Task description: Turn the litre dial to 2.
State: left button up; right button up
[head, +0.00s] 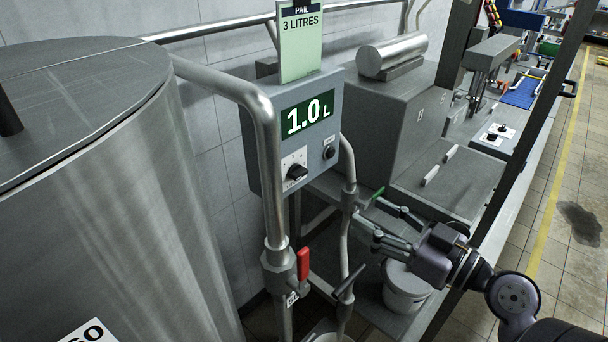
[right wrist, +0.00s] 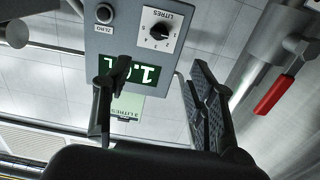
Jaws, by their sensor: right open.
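The litre dial (head: 297,172) is a black knob on a white plate, low on the front of a grey control box (head: 262,150). It also shows upside down at the top of the right wrist view (right wrist: 160,31). Its number setting is too small to read. The box's green display (head: 307,115) reads 1.0 L. A round zero button (head: 329,152) sits right of the dial in the head view. My right gripper (head: 369,207) is open and empty, right of and below the box, apart from the dial. My left gripper is not in view.
A pail sign (head: 300,48) reading 3 LITRES stands above the box. A steel pipe (head: 268,150) runs close left of the dial, down to a red-handled valve (head: 303,263). Another pipe (head: 347,170) lies between box and gripper. A white bucket (head: 405,287) stands below the gripper.

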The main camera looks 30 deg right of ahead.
aim_at(302, 176)
jog(key=p+x, duration=0.8)
jog(key=x, duration=0.8)
jog(key=shift+w+r, duration=0.15)
jog(key=shift+w, duration=0.1)
jog(key=shift+w+a, duration=0.15)
jog(key=shift+w, duration=0.2)
jog(key=c, duration=1.1)
jog(key=shift+c, duration=0.2)
